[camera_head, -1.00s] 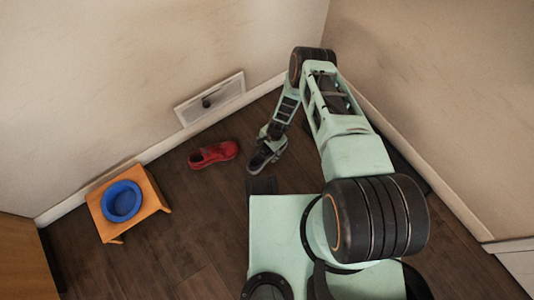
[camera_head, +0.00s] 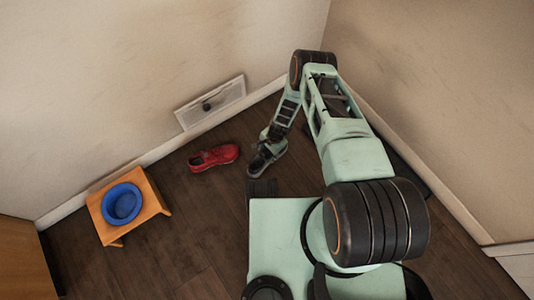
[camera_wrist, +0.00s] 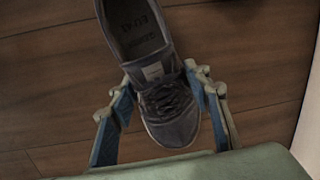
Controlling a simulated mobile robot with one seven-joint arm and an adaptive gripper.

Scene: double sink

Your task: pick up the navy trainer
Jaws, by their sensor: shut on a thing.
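The navy trainer (camera_wrist: 165,95) lies under my gripper in the wrist view, its toe toward the bottom and its open collar at the top. It looks dark grey-blue, with dark laces and a pale sole edge. My gripper (camera_wrist: 165,95) has one finger on each side of the shoe's laced middle and is shut on it. In the head view my gripper (camera_head: 264,160) is low near the floor, left of my arm, and the trainer is mostly hidden by it. I cannot tell whether the shoe touches the floor.
A red shoe (camera_head: 214,157) lies on the wooden floor just left of my gripper. A small wooden stool (camera_head: 152,200) with a blue bowl (camera_head: 122,203) stands further left. A wall with a framed vent (camera_head: 210,102) is behind. Floor between stool and my base is clear.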

